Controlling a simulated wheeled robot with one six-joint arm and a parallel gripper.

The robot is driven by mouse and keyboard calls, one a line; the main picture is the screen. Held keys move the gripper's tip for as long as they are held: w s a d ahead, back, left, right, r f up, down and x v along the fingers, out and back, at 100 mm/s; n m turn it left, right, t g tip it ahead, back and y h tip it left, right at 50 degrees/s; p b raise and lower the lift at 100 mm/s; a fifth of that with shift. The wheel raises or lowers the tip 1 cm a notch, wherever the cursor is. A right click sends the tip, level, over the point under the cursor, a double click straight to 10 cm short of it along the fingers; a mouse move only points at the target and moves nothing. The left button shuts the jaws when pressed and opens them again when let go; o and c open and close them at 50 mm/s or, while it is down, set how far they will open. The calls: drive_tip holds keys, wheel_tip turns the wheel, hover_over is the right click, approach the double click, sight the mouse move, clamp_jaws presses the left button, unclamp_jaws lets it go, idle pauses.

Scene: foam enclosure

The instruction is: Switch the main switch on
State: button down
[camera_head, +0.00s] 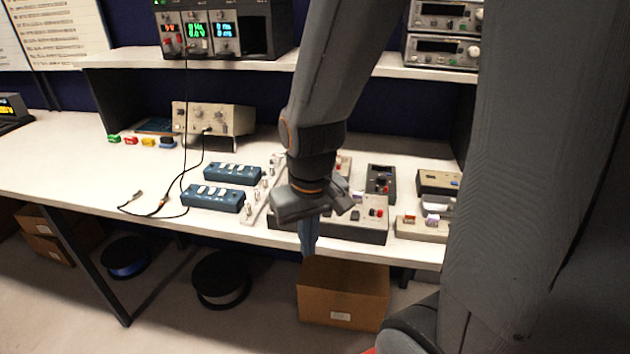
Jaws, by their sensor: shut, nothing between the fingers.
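My gripper (309,243) is shut and empty, pointing down at the front edge of the bench, in front of a grey control box. That grey control box (345,232) sits near the bench's front edge, with red and black parts on its top; my gripper and wrist hide its left part. A dark unit (380,181) with a red part stands behind it. Two blue boxes (213,197) with white rocker-like keys lie left of my gripper. I cannot tell which part is the main switch or how it is set.
The white bench (80,165) is clear at the left. A cable (160,205) lies on it beside the blue boxes. Beige boxes (422,228) stand at the right. A shelf (270,65) with instruments runs above. A cardboard box (343,290) is on the floor below.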

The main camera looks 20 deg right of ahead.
drive_tip(key=shift+d, duration=0.25)
drive_tip(key=w+d+r+n+g+p, duration=0.1)
drive_tip(key=w+r+n+g+p, duration=0.1)
drive_tip(key=w+r+n, duration=0.8)
drive_tip(key=w+r, duration=0.5)
drive_tip(key=w, duration=0.4)
drive_tip(key=shift+d+r+n+y+p, duration=0.15)
drive_tip(key=shift+d+n+y+p, duration=0.15)
drive_tip(key=shift+d+y, duration=0.1)
drive_tip(key=shift+w, duration=0.1)
drive_tip(key=f+p, duration=0.1)
drive_tip(key=f, duration=0.3)
drive_tip(key=s+f+p, duration=0.1)
drive_tip(key=f+p, duration=0.1)
drive_tip(key=f, duration=0.3)
drive_tip(key=a+f+p, duration=0.1)
drive_tip(key=f, duration=0.4)
drive_tip(key=shift+s+p, duration=0.2)
drive_tip(key=shift+p, duration=0.15)
